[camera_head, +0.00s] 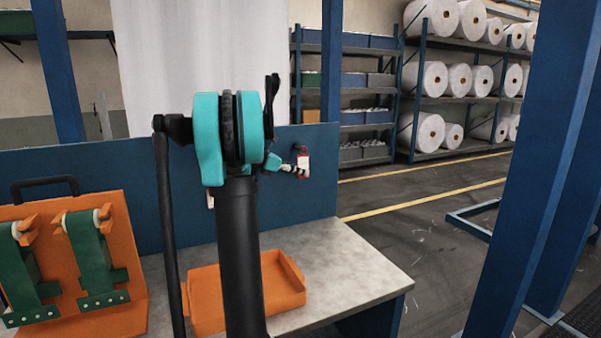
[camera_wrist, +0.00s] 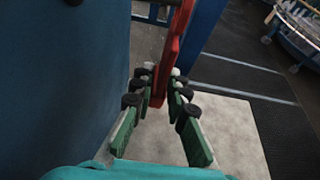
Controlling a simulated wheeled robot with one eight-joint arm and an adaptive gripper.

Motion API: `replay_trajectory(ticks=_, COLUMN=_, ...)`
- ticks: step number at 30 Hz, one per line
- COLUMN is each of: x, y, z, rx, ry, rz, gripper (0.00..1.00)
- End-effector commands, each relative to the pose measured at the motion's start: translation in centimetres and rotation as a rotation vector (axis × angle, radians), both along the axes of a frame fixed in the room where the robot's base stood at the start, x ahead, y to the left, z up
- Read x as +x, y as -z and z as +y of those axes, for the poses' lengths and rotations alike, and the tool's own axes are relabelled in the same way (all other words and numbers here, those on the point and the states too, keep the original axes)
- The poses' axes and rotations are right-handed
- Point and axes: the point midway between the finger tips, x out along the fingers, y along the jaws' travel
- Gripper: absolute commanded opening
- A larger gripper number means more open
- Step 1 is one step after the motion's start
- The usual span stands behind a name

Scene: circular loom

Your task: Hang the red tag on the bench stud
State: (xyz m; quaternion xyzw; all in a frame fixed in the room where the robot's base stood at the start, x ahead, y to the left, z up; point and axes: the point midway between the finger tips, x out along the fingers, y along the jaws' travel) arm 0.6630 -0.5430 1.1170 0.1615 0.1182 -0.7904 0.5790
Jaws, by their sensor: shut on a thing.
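The red tag (camera_head: 303,163), with a white label face, is in front of the blue back panel of the bench, near its right end. In the wrist view the red tag (camera_wrist: 175,50) is a long red strip reaching up from between the fingertips. My gripper (camera_head: 294,171) is shut on its lower end; in the wrist view my gripper (camera_wrist: 160,82) has its green fingers on both sides of it. A small dark shape sits at the top of the tag. I cannot tell whether it is the stud or part of the tag, or whether they touch.
The blue panel (camera_head: 325,185) stands close behind my gripper. On the grey bench top (camera_head: 345,262) is an orange tray (camera_head: 285,285), partly hidden by my arm. An orange stand (camera_head: 125,240) with green clamps is at left. A blue post (camera_head: 535,170) stands at right.

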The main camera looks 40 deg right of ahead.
Motion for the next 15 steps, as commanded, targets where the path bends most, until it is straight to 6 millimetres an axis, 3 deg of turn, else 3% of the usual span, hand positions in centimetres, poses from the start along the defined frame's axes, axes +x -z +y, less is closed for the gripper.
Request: replay_trajectory(ticks=15, x=0.42, y=0.16, z=-0.14, rx=0.000, ry=0.000, rz=0.000, gripper=0.00)
